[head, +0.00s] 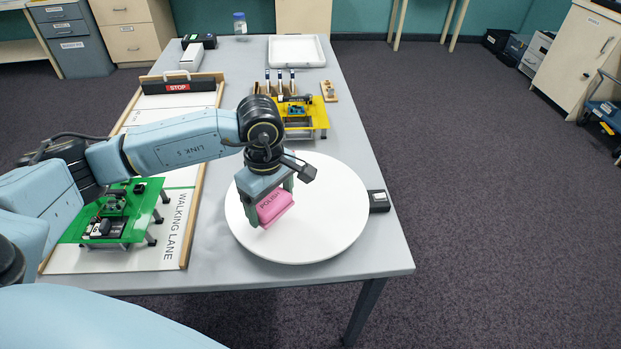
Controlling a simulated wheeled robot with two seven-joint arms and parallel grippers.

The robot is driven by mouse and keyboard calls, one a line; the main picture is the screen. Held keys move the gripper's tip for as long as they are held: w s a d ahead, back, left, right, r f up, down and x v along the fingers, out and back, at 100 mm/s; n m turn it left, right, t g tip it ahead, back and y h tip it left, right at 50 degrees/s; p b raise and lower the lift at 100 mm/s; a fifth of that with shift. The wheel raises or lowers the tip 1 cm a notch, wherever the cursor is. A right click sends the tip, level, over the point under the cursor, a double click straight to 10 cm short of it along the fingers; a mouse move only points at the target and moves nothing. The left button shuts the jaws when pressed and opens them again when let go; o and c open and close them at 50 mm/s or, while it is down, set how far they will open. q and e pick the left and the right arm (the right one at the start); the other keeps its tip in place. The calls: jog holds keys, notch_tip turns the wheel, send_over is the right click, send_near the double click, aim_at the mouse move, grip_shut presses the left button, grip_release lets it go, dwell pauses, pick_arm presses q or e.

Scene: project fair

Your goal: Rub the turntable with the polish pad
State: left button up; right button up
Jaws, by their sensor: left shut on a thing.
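The turntable (325,215) is a large white round disc near the front right of the grey table. My left gripper (268,208) is over the disc's left half, pointing down, and is shut on the pink polish pad (275,206), which carries the word POLISH. The pad is tilted between the fingers. I cannot tell whether its lower edge touches the disc. My right gripper is not in view.
A small black box (378,201) stands at the disc's right edge. Behind the disc is a yellow platform (302,119) with a tool rack. A walking lane board (150,245) with a green platform (140,195) lies left. A white tray (297,51) stands at the far end.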

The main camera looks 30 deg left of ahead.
pick_arm(q)
jog(key=shift+w+d+r+p, duration=0.1)
jog(key=shift+d+r+p, duration=0.3)
jog(key=shift+r, duration=0.2)
jog(key=shift+w+d+r+p, duration=0.1)
jog(key=shift+d+r+p, duration=0.15)
jog(key=shift+r+p, duration=0.3)
jog(key=shift+d+r+p, duration=0.3)
jog(key=shift+r, duration=0.4)
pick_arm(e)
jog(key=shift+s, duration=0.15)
pick_arm(q)
jog(key=shift+r, duration=0.1)
